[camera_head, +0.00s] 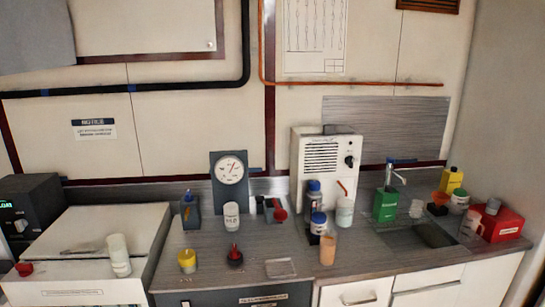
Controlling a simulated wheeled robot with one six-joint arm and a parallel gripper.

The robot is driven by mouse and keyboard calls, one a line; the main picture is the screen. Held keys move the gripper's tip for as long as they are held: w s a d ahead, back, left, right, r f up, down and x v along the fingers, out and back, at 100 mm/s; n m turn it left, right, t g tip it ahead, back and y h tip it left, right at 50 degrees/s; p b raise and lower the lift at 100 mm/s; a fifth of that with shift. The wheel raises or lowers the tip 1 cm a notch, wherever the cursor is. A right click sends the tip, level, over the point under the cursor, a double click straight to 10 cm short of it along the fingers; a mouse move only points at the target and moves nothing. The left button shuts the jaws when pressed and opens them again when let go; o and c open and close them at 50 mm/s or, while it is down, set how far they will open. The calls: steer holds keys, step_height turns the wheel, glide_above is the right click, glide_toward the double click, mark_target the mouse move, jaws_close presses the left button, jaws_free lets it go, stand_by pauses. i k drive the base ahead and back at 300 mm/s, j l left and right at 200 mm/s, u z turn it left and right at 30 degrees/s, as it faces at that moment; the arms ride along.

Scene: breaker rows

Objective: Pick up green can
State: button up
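A green can (384,208), boxy and upright with a pale label on its front, stands on the grey counter (345,256) right of centre. It is just left of the sink (432,234) and close to the tap (394,174). A small whitish cup (417,208) stands to its right. My gripper is not in view, so its state and its place relative to the can do not show.
Left of the can are a white bottle (344,212), a blue-capped jar (318,224) and an orange-tan cup (327,250). A white appliance (322,165) stands behind them. A red box (499,223) and yellow bottle (451,181) are at right. Counter in front is partly clear.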

mark_target(385, 206)
steer(key=i+l+z, duration=0.15)
steer(key=i+l, duration=0.3)
steer(key=i+l+z, duration=0.2)
steer(key=i+l, duration=0.2)
steer(key=i, duration=0.15)
steer(key=i+l+z, duration=0.15)
steer(key=i+l, duration=0.15)
steer(key=i, duration=0.25)
